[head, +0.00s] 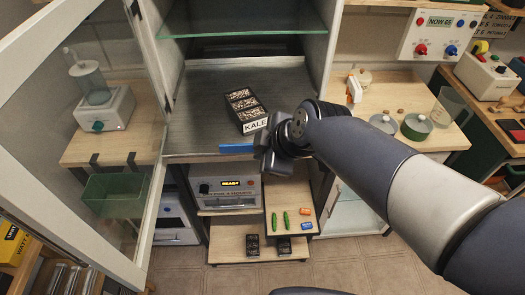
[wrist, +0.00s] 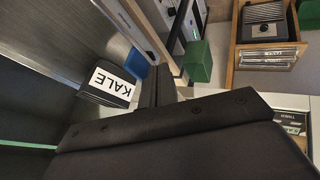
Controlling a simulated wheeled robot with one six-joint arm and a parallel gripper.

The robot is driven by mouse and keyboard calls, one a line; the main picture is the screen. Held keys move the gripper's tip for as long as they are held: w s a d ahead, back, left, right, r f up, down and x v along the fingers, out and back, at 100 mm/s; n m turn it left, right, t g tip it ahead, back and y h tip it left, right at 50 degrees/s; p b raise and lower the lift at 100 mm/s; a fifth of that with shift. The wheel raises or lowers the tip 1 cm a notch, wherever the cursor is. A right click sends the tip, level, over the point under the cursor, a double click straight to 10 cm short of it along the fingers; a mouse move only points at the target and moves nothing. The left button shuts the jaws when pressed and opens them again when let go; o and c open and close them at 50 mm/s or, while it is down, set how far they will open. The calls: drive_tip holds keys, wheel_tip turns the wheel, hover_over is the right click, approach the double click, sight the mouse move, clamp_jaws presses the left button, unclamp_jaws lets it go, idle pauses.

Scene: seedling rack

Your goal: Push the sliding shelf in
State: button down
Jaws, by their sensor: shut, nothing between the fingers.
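The sliding shelf (head: 198,125) is a grey metal sheet inside the open cabinet, with a blue strip (head: 236,149) at its front edge. A black seedling tray labelled KALE (head: 243,108) sits on it, toward the right. My gripper (head: 262,152) is at the shelf's front edge, just right of the blue strip. It is shut with nothing in it. In the wrist view the fingers (wrist: 156,86) are beside the blue strip (wrist: 134,84) and the KALE label (wrist: 112,83). I cannot tell whether the fingers touch the shelf. My arm hides the shelf's front right corner.
The cabinet's glass door (head: 92,110) stands open at the left. A glass shelf (head: 240,22) is above. Below are a box with a lit display (head: 226,187) and a low wooden shelf with small items. A wooden counter (head: 385,95) is at the right. Tiled floor (head: 350,262) is clear in front.

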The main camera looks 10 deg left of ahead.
sight(258, 89)
drive_tip(key=w+a+b, duration=0.1)
drive_tip(key=w, duration=0.6)
drive_tip(key=w+a+b, duration=0.1)
drive_tip(key=w+a, duration=0.1)
drive_tip(key=w, duration=0.5)
drive_tip(key=w+a, duration=0.2)
drive_tip(key=w, duration=0.5)
drive_tip(key=shift+w+a+b, duration=0.1)
drive_tip(key=shift+w+b, duration=0.3)
drive_tip(key=shift+w+r, duration=0.1)
drive_tip(key=shift+r, duration=0.05)
